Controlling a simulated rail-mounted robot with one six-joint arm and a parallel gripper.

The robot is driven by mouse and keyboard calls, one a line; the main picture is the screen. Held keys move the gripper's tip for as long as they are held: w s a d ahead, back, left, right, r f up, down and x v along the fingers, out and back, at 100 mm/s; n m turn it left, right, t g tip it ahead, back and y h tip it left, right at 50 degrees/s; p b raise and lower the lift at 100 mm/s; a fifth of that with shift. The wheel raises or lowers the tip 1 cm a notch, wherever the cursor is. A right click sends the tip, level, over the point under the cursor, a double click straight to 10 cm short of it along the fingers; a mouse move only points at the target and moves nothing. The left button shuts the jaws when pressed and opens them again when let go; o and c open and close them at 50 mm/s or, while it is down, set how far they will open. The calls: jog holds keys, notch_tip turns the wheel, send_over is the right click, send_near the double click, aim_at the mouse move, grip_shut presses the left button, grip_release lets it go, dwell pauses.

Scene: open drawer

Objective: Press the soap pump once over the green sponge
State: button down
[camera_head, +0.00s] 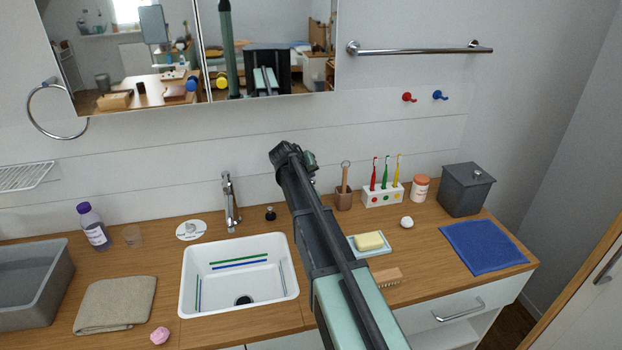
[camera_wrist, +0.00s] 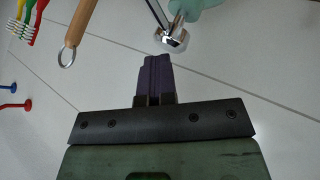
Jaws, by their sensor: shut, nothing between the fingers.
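My gripper (camera_head: 285,152) is shut and empty, raised above the back of the counter to the right of the faucet. In the wrist view its closed dark fingers (camera_wrist: 157,70) point at a rounded chrome part (camera_wrist: 174,40) on a thin chrome stem, with a pale mint shape (camera_wrist: 200,6) beside it. This may be the soap pump, but I cannot tell for sure. There seems to be a gap between the fingertips and the chrome. In the head view my arm covers that place on the counter. I see no green sponge; it may be behind my arm.
The white sink (camera_head: 190,300) with its faucet (camera_head: 229,200) is left of my arm. To the right stand a wooden-handled brush in a cup (camera_head: 344,198), a toothbrush holder (camera_head: 382,196) and a soap dish (camera_head: 383,250) with a yellow bar. A mirror cabinet (camera_head: 150,50) hangs above.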

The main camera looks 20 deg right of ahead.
jog(key=shift+f, duration=0.2)
dwell(0.3)
jog(key=shift+r+p, duration=1.2)
jog(key=shift+r, duration=0.1)
jog(key=shift+r, duration=0.1)
notch_tip(320, 180, up, 5)
jog(key=p, duration=0.5)
